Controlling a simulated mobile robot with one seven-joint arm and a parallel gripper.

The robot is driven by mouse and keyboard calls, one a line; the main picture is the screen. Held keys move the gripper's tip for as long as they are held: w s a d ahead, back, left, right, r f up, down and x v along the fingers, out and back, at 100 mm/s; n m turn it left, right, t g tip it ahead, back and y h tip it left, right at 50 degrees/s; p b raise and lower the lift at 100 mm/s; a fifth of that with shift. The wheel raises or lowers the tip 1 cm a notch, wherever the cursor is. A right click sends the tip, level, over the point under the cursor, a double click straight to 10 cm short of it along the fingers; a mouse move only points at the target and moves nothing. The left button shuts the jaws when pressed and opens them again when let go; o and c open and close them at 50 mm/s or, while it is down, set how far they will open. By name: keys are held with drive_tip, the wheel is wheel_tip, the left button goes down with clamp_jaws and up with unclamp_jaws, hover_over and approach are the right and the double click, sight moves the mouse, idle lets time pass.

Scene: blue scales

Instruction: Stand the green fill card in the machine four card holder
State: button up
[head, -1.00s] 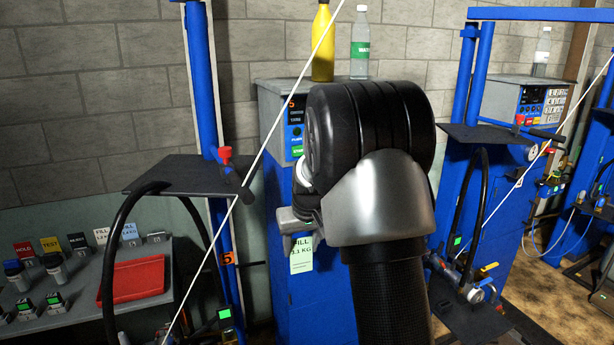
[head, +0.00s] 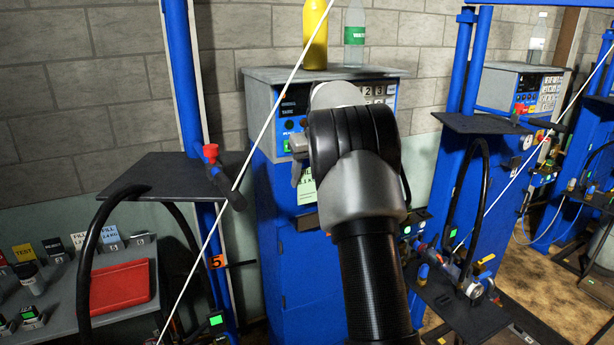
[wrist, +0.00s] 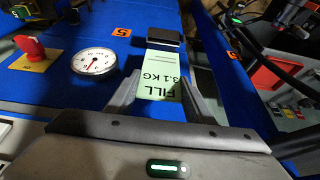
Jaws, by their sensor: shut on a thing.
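The green card (wrist: 163,72), printed "FILL 3.1 KG", is between the two fingers of my gripper (wrist: 162,90) in the wrist view, and the gripper is shut on it. The print reads upside down there. A small dark block with a pale edge (wrist: 165,37), possibly a card holder, is just past the card's far end on the blue machine. I cannot tell whether they touch. In the head view, the card (head: 307,187) hangs in front of the blue machine (head: 282,235), partly hidden by my arm. My gripper (head: 298,172) is also partly hidden. I see no number four.
A yellow bottle (head: 315,35) and a clear bottle (head: 354,35) stand on the machine top. A red tray (head: 120,285) and several label cards sit on the left bench. A dark shelf (head: 165,176), a hose and a post marked 5 (head: 214,262) are to the left. A gauge (wrist: 94,61) shows in the wrist view.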

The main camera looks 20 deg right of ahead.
sight(308, 200)
drive_tip(key=shift+f+b, duration=1.85)
drive_tip(key=shift+f, duration=1.4)
drive_tip(key=shift+f+b, duration=0.55)
drive_tip(key=shift+f, duration=0.35)
drive_tip(key=o, duration=1.1)
drive_tip(key=v, duration=1.7)
drive_tip(key=shift+s+r+p, duration=0.15)
drive_tip(key=shift+p, duration=0.15)
